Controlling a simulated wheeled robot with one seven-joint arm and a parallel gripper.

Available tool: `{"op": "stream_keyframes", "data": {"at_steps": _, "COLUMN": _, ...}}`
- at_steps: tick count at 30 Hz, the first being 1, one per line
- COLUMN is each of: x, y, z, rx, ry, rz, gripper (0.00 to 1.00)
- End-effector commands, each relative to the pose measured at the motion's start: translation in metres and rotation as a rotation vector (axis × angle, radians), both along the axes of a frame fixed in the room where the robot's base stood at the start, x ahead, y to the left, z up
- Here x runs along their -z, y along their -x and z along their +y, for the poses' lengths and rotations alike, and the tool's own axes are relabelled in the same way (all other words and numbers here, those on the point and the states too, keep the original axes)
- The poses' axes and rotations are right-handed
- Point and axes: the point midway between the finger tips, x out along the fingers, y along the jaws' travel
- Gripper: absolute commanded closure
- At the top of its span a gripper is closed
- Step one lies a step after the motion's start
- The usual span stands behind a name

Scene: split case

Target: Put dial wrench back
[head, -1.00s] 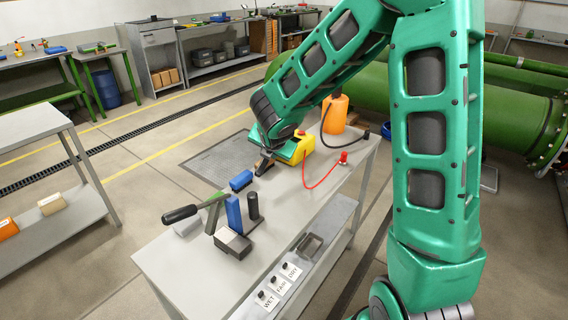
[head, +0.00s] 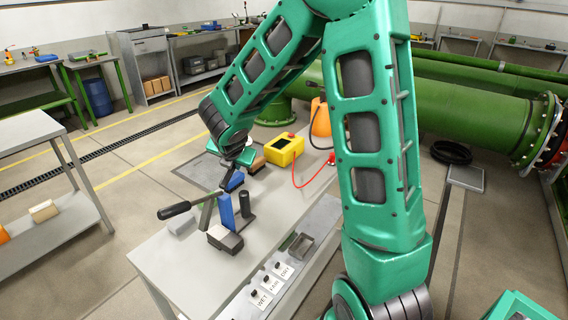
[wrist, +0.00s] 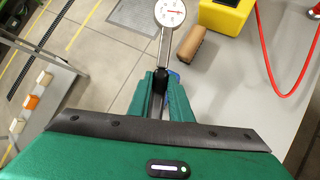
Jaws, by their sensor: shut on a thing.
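The dial wrench (wrist: 162,45) shows in the wrist view as a thin grey shaft with a round white dial (wrist: 170,12) at its far end. My gripper (wrist: 160,88) is shut on its dark lower part. The dial points away from the hand, over the floor beyond the bench edge. In the head view my gripper (head: 228,182) is above the bench, close to a blue block (head: 236,180), just behind the upright fixture. The wrench is hard to make out in that view. No empty holder for it is clearly visible.
On the grey bench (head: 160,262) stand a fixture with a black handle (head: 174,209), a blue upright (head: 226,210) and a black post (head: 245,204).

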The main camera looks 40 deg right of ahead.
Motion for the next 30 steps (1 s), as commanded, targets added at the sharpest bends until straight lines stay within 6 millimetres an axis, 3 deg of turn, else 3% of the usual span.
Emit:
{"op": "stream_keyframes", "data": {"at_steps": 6, "x": -0.005, "y": 0.049, "z": -0.067, "rx": 0.223, "ry": 0.02, "rz": 0.19, "gripper": 1.0}}
{"op": "stream_keyframes", "data": {"at_steps": 12, "x": -0.017, "y": 0.098, "z": -0.106, "rx": 0.405, "ry": -0.001, "rz": 0.338, "gripper": 1.0}}
{"op": "stream_keyframes", "data": {"at_steps": 16, "x": -0.022, "y": 0.116, "z": -0.116, "rx": 0.468, "ry": -0.015, "rz": 0.388, "gripper": 1.0}}
{"op": "stream_keyframes", "data": {"at_steps": 20, "x": -0.021, "y": 0.122, "z": -0.119, "rx": 0.486, "ry": -0.02, "rz": 0.404, "gripper": 1.0}}
{"op": "stream_keyframes", "data": {"at_steps": 30, "x": 0.009, "y": 0.122, "z": -0.119, "rx": 0.484, "ry": -0.019, "rz": 0.406, "gripper": 1.0}}
